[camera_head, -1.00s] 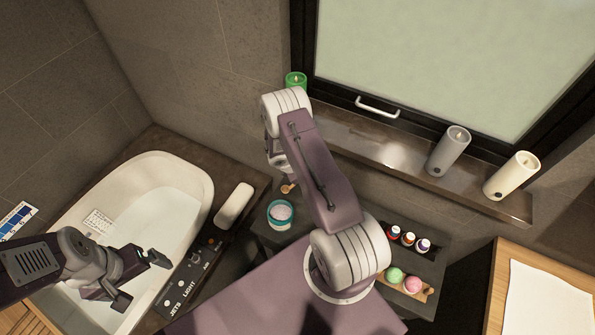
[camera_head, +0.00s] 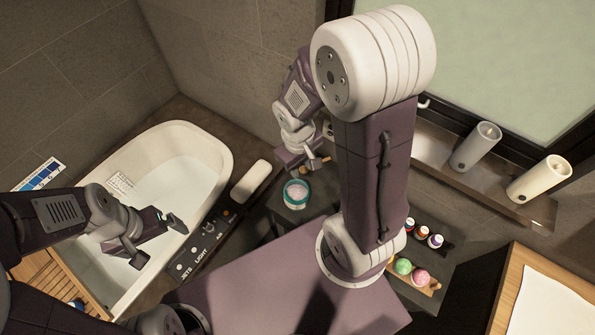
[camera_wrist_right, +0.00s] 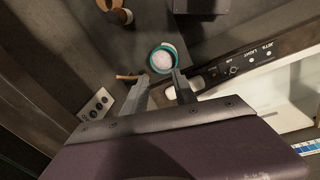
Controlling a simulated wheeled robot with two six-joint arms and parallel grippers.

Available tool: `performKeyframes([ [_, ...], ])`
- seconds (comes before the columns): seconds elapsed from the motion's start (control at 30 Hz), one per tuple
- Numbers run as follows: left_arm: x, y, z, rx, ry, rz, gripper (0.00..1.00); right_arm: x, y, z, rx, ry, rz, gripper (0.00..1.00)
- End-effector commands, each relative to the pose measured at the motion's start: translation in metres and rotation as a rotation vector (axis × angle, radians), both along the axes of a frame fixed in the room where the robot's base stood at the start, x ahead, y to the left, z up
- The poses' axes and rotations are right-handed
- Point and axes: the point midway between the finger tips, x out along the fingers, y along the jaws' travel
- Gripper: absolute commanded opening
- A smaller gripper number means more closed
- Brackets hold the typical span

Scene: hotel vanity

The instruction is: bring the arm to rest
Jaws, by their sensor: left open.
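My left gripper (camera_head: 158,242) is open and empty over the near end of the bathtub in the head view. My right arm rises from the middle of the head view and folds down, with its right gripper (camera_head: 303,168) low near a teal-rimmed jar (camera_head: 297,193). In the right wrist view the two fingers of the right gripper (camera_wrist_right: 161,88) stand apart with nothing seen between them. The jar (camera_wrist_right: 163,58), with pale contents, lies beyond the fingertips. A small tan wooden piece (camera_wrist_right: 130,77) shows beside one fingertip; I cannot tell whether they touch.
The white bathtub (camera_head: 205,150) is at left, with a control panel (camera_head: 205,245) along its edge. Small bottles (camera_head: 421,232) and coloured balls (camera_head: 403,266) stand right of my arm. Grey (camera_head: 475,147) and cream (camera_head: 540,179) candles stand on the window ledge (camera_head: 440,150).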

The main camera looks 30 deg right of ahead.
Motion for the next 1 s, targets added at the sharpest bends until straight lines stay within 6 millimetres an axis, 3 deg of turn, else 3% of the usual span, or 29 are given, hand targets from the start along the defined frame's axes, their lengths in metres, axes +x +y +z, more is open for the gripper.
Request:
performKeyframes([
  [0.13,0.0,0.0,0.0,0.0,0.0,0.0,1.0,-0.027,0.028,0.018,0.109,-0.045,-0.196,0.33],
  [0.43,0.0,0.0,-0.001,0.0,0.0,0.0,1.0,-0.031,0.033,0.02,0.131,-0.05,-0.236,0.33],
  [0.53,0.0,0.0,-0.016,0.0,0.0,0.0,1.0,-0.031,0.033,0.004,0.131,-0.05,-0.235,0.33],
  [0.67,0.0,0.0,-0.051,0.0,0.0,0.0,1.0,-0.031,0.033,-0.031,0.131,-0.05,-0.234,0.33],
  [1.0,0.0,0.0,-0.044,0.0,0.0,0.0,1.0,-0.03,0.033,-0.024,0.13,-0.051,-0.233,0.33],
])
